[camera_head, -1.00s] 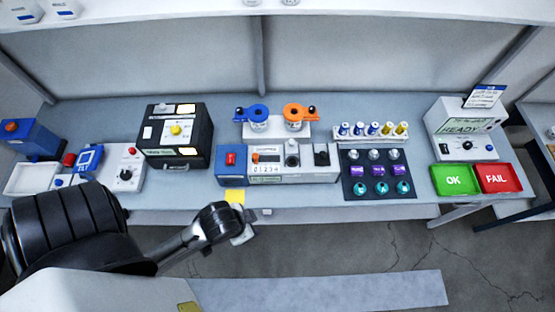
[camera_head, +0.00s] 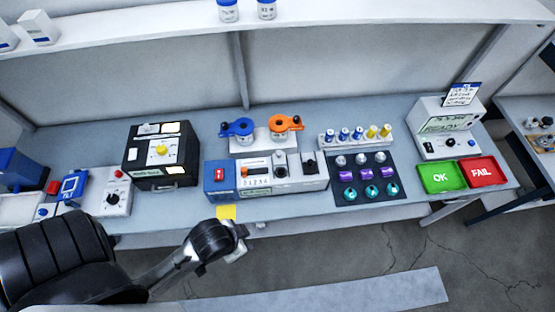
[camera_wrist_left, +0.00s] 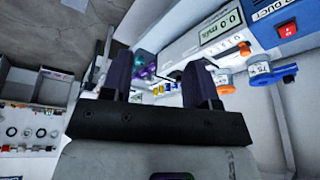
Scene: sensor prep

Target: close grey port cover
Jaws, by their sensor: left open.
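A white device with a counter window (camera_head: 257,181) stands at the front middle of the bench. Grey and dark fittings (camera_head: 280,167) sit on its top; I cannot tell which is the grey port cover or how far it is open. My left gripper (camera_head: 240,241) hangs by the bench's front edge, below and in front of the device, touching nothing that I can see. In the left wrist view its two dark fingers (camera_wrist_left: 160,85) are apart with nothing held between them. That view also shows a white unit with a display (camera_wrist_left: 222,27) and a blue-ringed fitting (camera_wrist_left: 265,74). My right gripper is not in view.
A blue box with a red switch (camera_head: 219,177) adjoins the device on its left. Blue (camera_head: 238,128) and orange (camera_head: 286,125) fittings stand behind. A dark mat (camera_head: 338,198) with several small parts lies to the right.

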